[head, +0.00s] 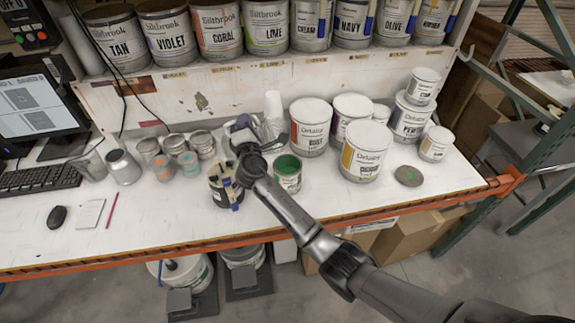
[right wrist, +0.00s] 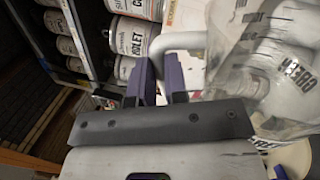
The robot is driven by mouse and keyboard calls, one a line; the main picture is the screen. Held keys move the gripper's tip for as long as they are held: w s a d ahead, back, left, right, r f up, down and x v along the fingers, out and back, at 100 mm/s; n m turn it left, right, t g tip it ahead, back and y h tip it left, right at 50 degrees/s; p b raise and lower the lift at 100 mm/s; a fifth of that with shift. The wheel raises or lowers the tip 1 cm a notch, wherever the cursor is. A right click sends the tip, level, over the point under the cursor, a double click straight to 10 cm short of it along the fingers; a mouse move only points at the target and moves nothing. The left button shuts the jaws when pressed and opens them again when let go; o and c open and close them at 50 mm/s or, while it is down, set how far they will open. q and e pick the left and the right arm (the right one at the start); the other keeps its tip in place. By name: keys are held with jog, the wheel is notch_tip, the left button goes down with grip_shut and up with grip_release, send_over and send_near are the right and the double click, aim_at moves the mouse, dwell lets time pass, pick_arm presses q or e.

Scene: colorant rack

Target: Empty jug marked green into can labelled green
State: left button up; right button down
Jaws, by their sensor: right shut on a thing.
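My right gripper (head: 241,124) is above the middle of the bench, reached over by my arm from the lower right. In the right wrist view its purple fingers (right wrist: 160,78) are shut on the pale handle of a clear jug (right wrist: 235,65). Dark lettering on the jug is turned around and hard to read. In the head view the jug is mostly lost behind the gripper. An open can with green inside (head: 288,170) stands just right of and in front of the gripper, next to my forearm; its label is too small to read. My left gripper is not in view.
A holder with brushes or tools (head: 225,188) stands left of my arm, close to the green can. Several lidded cans, including a large yellow-labelled one (head: 365,152), stand to the right. Small tins (head: 173,145) stand left. A shelf of labelled cans (head: 215,35) runs behind.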

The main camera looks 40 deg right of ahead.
aim_at(262, 128)
jog(key=shift+s+d+f+m+b, duration=0.35)
jog(key=shift+d+m, duration=0.05)
jog(key=shift+d, duration=0.2)
jog(key=shift+s+d+f+m+b, duration=0.3)
jog(key=shift+s+d+m+b, duration=0.1)
jog(key=shift+d, duration=0.15)
jog(key=shift+d, duration=0.1)
jog(key=shift+s+d+f+h, duration=0.2)
jog(key=shift+d+h, duration=0.05)
jog(key=shift+h, duration=0.05)
jog(key=shift+d+m, duration=0.1)
jog(key=shift+m, duration=0.2)
jog(key=shift+s+d+r, duration=0.1)
jog(key=shift+s+d, duration=0.05)
jog(key=shift+s+d+r+m+b, duration=0.1)
jog(key=shift+s+d+m+b, duration=0.1)
jog(key=shift+d+m+b, duration=0.25)
jog(key=shift+a, duration=0.15)
